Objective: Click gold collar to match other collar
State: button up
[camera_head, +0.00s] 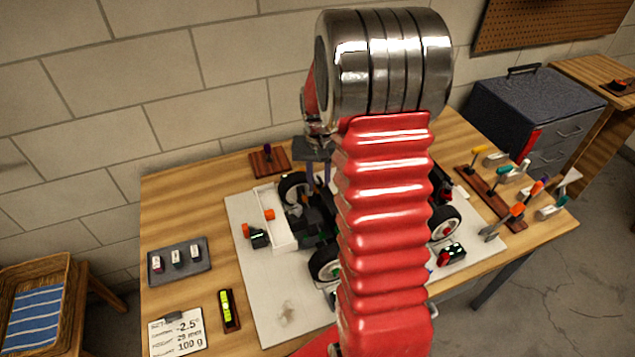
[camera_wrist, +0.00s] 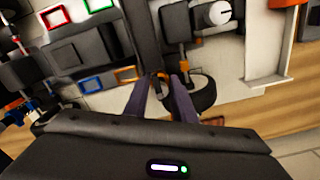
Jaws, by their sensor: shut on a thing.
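The RC car (camera_head: 310,225) sits on the white mat, partly hidden behind my arm. My gripper (camera_head: 315,178) is at the car's far end, close to a wheel (camera_head: 294,189). In the wrist view my gripper (camera_wrist: 160,84) has its two dark fingers around a small gold-orange part, which looks like the gold collar (camera_wrist: 159,75), by a dark upright piece of the car. The fingers cover most of the collar, so its setting cannot be read. A black tyre (camera_wrist: 203,94) is just right of the fingers. I cannot make out the other collar for sure.
A grey tray (camera_head: 180,262) with small parts, a spec card (camera_head: 176,333) and a yellow level (camera_head: 227,310) lie at the left. A tool rack (camera_head: 490,195) stands at the right. The wall is close behind the wooden table (camera_head: 160,215).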

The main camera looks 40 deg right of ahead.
jog(key=o, duration=1.1)
jog(key=shift+c, duration=0.2)
jog(key=shift+r, duration=0.1)
notch_tip(320, 180, up, 14)
jog(key=shift+f, duration=0.25)
